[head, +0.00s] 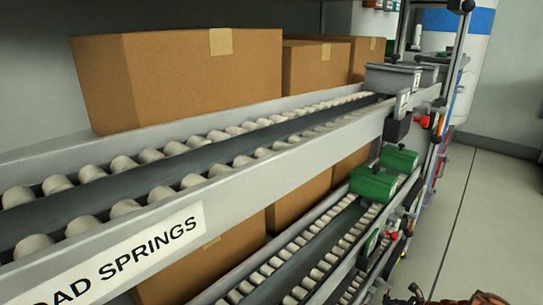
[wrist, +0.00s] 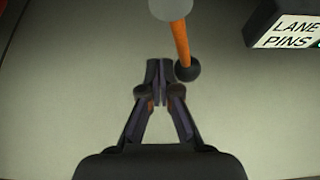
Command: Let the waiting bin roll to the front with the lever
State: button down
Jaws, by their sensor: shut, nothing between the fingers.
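In the wrist view my gripper (wrist: 159,68) is shut and empty, its fingertips close together. An orange lever (wrist: 181,42) hangs from a grey rounded end at the top and ends in a black ball knob (wrist: 187,71). The knob is just right of my fingertips; I cannot tell whether they touch. In the head view a grey bin (head: 393,78) stands at the right end of the upper roller lane (head: 215,160). Which bin is the waiting one is unclear.
A dark block labelled LANE PINS (wrist: 287,30) is at the wrist view's upper right. Cardboard boxes (head: 185,75) stand behind the upper lane, which carries a LOAD SPRINGS label (head: 115,258). A red knob (head: 423,121) sticks out by the rack's end. Open floor (head: 490,215) lies right.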

jog(key=s+a+p+v, duration=0.1)
jog(key=p+v, duration=0.1)
jog(key=v, duration=0.6)
dwell(0.6)
